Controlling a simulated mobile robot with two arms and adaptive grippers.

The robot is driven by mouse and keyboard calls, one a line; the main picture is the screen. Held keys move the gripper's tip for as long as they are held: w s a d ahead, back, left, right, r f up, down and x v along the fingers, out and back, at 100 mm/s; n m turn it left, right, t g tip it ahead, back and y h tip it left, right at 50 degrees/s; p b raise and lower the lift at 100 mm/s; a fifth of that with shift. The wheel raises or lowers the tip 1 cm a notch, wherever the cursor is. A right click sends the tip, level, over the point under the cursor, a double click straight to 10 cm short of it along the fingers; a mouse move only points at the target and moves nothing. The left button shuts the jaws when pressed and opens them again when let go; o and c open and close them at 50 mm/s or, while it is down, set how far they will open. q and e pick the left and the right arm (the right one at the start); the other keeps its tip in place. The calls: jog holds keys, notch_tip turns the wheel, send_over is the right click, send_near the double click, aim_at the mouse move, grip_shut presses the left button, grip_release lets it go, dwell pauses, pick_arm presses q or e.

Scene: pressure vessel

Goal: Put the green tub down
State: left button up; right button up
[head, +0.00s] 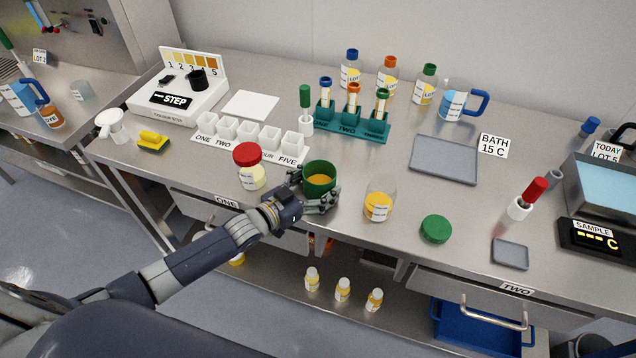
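The green tub (320,171) is in the head view, near the front edge of the steel bench, upright and without a lid, with something orange-yellow inside. My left gripper (312,192) comes in from the lower left, with its fingers around the near side and left side of the tub. It looks shut on the tub. The tub's base is hidden by the fingers, so I cannot tell whether it touches the bench. My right gripper is not in view.
A jar with a red lid (248,154) stands close on the left. A jar of yellow contents (380,206) and a green lid (436,229) are on the right. White cups (270,138) and a green tube rack (352,125) stand behind. A grey tray (444,160) lies farther right.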

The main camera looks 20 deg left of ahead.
pick_arm(q)
jog(key=shift+r, duration=0.15)
jog(key=shift+s+a, duration=0.15)
jog(key=shift+s, duration=0.1)
jog(key=b+v, duration=0.1)
jog(key=v, duration=1)
jog(key=shift+s+b, duration=0.25)
jog(key=shift+b, duration=0.05)
jog(key=shift+a, duration=0.1)
